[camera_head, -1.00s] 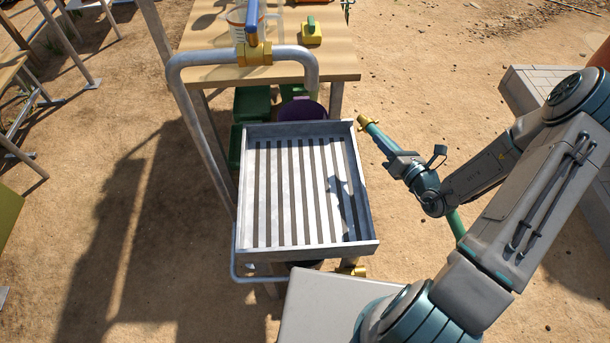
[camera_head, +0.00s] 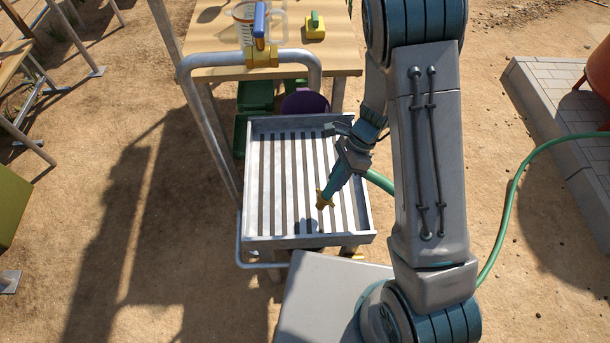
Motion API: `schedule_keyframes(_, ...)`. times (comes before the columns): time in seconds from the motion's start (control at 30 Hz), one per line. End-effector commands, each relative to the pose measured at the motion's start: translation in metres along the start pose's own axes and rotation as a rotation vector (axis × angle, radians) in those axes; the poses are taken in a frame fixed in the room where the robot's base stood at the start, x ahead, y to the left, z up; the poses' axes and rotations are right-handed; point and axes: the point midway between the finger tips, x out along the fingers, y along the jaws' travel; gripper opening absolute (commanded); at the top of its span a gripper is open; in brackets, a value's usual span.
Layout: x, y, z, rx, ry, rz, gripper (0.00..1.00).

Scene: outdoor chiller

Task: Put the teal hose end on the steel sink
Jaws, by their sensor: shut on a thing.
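The steel sink (camera_head: 262,230) is a shallow grey tray with a slatted floor in the middle of the head view. My gripper (camera_head: 338,172) is over the right half of the sink, shut on the teal hose end (camera_head: 328,191). The hose end has a brass tip that points down toward the slats, near the front right of the sink. I cannot tell whether the tip touches the slats. The green hose (camera_head: 505,215) trails from behind my arm to the right. My arm hides part of the hose and of the sink's right side.
Behind is a wooden table (camera_head: 220,73) with a clear jug (camera_head: 279,22) and a yellow-green item (camera_head: 315,29). Below it are green crates and a purple bucket (camera_head: 304,102).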

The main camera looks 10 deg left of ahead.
Motion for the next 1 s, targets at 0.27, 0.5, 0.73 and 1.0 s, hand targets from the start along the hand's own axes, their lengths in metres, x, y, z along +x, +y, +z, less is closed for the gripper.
schedule_keyframes(0.27,-0.049,-0.004,0.001,-0.568,0.400,-0.002,0.00)
schedule_keyframes(0.5,-0.089,-0.025,0.011,-0.877,0.527,-0.031,0.00)
schedule_keyframes(0.73,-0.057,-0.020,0.033,-0.911,0.533,-0.026,0.00)
schedule_keyframes(1.0,0.003,-0.011,0.065,-0.906,0.533,-0.029,0.00)
